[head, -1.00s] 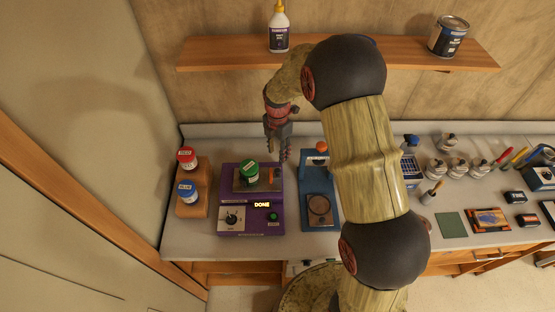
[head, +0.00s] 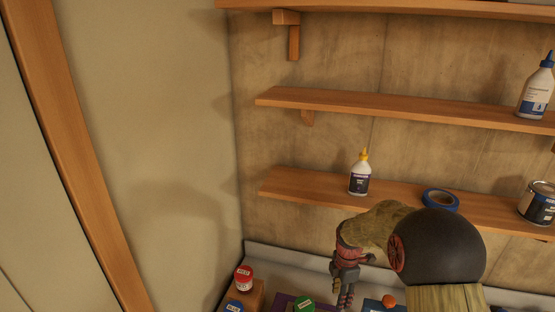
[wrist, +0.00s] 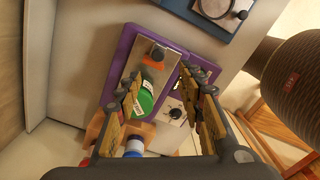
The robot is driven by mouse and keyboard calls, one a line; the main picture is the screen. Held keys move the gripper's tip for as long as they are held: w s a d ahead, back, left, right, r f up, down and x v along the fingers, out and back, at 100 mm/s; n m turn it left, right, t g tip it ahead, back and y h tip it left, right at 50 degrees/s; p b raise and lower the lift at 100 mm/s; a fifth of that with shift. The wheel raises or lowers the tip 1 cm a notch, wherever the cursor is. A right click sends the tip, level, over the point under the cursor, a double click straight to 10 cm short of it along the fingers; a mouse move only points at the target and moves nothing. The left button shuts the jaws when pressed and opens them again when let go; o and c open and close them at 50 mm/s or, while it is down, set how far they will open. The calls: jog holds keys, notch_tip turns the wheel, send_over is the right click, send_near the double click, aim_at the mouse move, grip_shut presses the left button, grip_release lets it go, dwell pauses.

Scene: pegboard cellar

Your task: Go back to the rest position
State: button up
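My gripper (head: 345,296) hangs in the lower middle of the head view, with its fingers pointing down over the bench. In the wrist view my gripper (wrist: 170,105) has its two fingers spread wide with nothing held between them. In the head view the green lid (head: 303,304) shows at the bottom edge, and most of the purple machine is cut off.
A red-lidded jar (head: 244,276) and a blue-lidded jar (head: 234,306) stand on a wooden stand at left. Shelves above hold a yellow-tipped bottle (head: 360,174), blue tape (head: 440,200), a can (head: 538,203) and a blue-capped bottle (head: 537,88). The wall area left of the shelves is clear.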

jog(key=s+a+r+m+t+b, duration=0.1)
jog(key=s+r+m+t+b, duration=0.1)
jog(key=s+m+b, duration=0.8)
jog(key=s+a+r+m+t+b, duration=0.1)
jog(key=s+m+b, duration=0.9)
jog(key=s, duration=1)
jog(key=a+t+b, duration=0.1)
jog(key=t+b, duration=0.1)
jog(key=b, duration=0.1)
jog(key=shift+r+t+b, duration=0.35)
jog(key=shift+t+b, duration=0.05)
